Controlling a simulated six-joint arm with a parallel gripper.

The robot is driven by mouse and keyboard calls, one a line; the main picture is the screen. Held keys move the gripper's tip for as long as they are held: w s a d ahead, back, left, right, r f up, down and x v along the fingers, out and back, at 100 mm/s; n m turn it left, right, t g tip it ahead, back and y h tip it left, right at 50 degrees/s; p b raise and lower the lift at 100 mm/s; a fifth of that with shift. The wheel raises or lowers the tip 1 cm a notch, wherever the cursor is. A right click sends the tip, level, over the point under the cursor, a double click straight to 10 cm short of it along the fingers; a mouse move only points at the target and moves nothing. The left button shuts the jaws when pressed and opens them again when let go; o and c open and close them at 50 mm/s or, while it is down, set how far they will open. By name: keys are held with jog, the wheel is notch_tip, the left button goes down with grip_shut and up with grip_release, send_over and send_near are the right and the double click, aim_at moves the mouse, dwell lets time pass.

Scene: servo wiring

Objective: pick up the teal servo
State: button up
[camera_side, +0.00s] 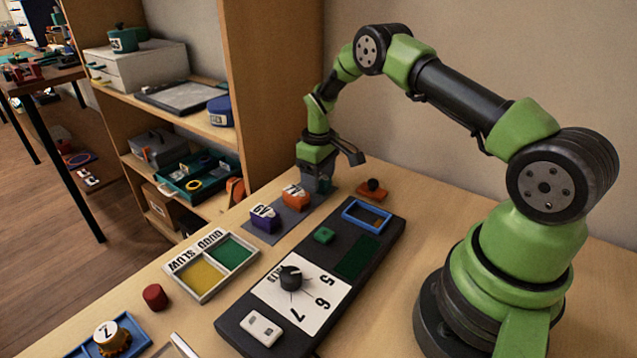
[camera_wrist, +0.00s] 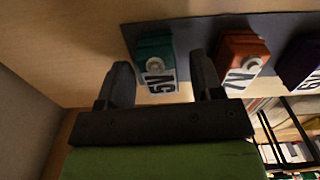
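The teal servo (camera_wrist: 155,48) stands on a grey mat (camera_wrist: 198,26) in the wrist view, with a white label and a round pale horn. My gripper (camera_wrist: 159,66) is open, its two dark fingers on either side of the servo's near end, with visible gaps. I cannot tell how far the fingertips are above it. In the side view my gripper (camera_side: 317,180) points down over the far end of the mat (camera_side: 272,242).
An orange servo (camera_wrist: 242,62) stands just right of my right finger. A purple servo (camera_wrist: 303,62) is beyond it, and shows in the side view (camera_side: 265,218). A dark panel (camera_side: 384,240) with a dial (camera_side: 290,277) and a two-part tray (camera_side: 210,295) lie nearby.

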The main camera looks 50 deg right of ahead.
jog(key=c, duration=0.9)
